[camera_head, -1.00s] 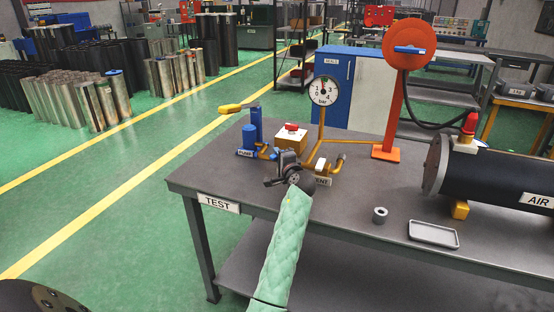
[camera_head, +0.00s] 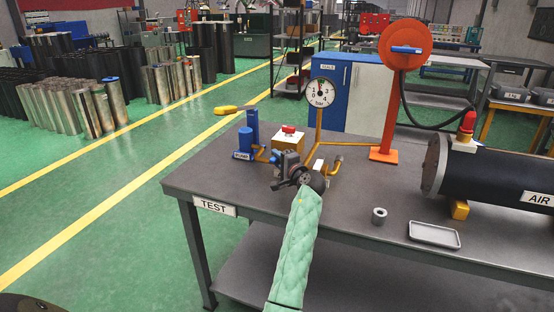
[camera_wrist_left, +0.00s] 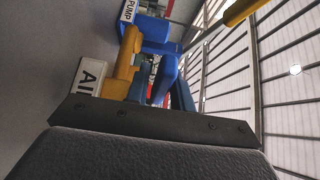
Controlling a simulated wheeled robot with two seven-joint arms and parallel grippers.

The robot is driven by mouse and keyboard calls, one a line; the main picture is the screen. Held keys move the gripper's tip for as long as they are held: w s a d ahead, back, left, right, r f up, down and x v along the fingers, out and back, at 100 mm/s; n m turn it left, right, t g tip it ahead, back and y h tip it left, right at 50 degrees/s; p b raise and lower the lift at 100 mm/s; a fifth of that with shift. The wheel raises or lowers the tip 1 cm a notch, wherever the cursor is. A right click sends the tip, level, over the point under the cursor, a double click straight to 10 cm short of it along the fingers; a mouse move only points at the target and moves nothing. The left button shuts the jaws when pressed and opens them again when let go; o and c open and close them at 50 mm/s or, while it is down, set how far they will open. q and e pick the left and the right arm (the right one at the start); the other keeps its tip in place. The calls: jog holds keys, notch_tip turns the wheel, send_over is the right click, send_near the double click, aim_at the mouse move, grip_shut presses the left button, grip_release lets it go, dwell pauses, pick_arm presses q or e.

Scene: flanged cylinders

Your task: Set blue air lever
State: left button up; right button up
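A blue lever-like part (camera_wrist_left: 166,78) shows beyond my gripper in the left wrist view, next to a yellow pipe fitting (camera_wrist_left: 125,68). A white label (camera_wrist_left: 90,77) reading "AI", its end hidden, lies beside the fitting. In the head view my left gripper (camera_head: 281,165) is low over the test bench (camera_head: 345,215), right of the blue pump (camera_head: 247,140), and it hides what is directly behind it. I cannot tell whether its fingers are open or touch the lever. My right gripper is not in view.
An orange stand (camera_head: 391,120), a black air cylinder (camera_head: 495,175), a grey tray (camera_head: 434,234) and a metal ring (camera_head: 379,216) are to the right.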

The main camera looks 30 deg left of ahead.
aim_at(279, 160)
pick_arm(q)
jog(key=shift+o, duration=0.9)
